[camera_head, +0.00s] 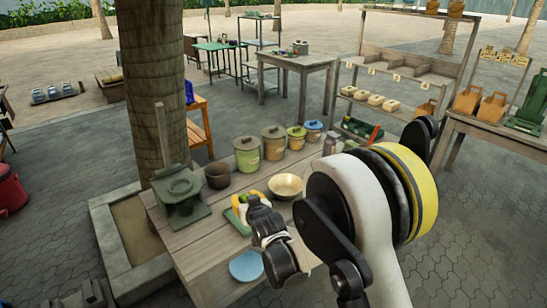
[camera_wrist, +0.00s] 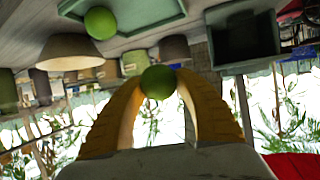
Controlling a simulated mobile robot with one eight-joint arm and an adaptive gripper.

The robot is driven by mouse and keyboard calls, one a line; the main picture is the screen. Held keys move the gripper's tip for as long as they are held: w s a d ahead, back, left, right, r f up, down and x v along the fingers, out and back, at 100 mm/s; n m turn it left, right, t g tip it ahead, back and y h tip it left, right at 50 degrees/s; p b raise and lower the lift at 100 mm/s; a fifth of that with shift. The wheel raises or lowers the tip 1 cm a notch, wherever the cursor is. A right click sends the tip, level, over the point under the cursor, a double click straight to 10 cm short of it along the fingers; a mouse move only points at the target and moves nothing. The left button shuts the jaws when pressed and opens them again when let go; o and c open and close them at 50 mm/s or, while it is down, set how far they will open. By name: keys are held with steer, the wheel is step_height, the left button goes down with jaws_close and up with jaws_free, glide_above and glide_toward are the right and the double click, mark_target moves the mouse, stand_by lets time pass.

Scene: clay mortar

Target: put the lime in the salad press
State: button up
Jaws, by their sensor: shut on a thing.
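My gripper (camera_wrist: 158,84) is shut on a green lime (camera_wrist: 159,82), held between its two yellow fingertips in the wrist view. In the head view my gripper (camera_head: 247,200) is above the green tray (camera_head: 229,221), and the lime is too small to make out clearly. The salad press appears to be the grey-green device (camera_head: 180,192) at the left end of the wooden table, to the left of my gripper and apart from it. A dark green box-like thing in the wrist view (camera_wrist: 243,38) looks like the same press. Its inside is not clear.
A second green fruit (camera_wrist: 100,22) lies in the tray. A pale bowl (camera_head: 286,185), a brown pot (camera_head: 217,176) and several lidded canisters (camera_head: 247,154) stand along the table. A blue plate (camera_head: 246,266) lies near the front. A tree trunk (camera_head: 157,80) rises behind the press.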

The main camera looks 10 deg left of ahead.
steer(key=d+r+m+h, duration=0.2)
steer(key=d+r, duration=0.3)
steer(key=d, duration=0.8)
steer(key=d+r+m+t+h, duration=0.1)
steer(key=d+r, duration=0.4)
steer(key=d, duration=0.9)
steer(key=d+r+m+t+h, duration=0.1)
steer(key=d+r+m+h, duration=0.2)
steer(key=d, duration=1.1)
step_height(320, 180, up, 2)
steer(key=shift+s+d+r+h, duration=0.15)
steer(key=shift+s+r+h, duration=0.1)
steer(key=shift+s+h, duration=0.2)
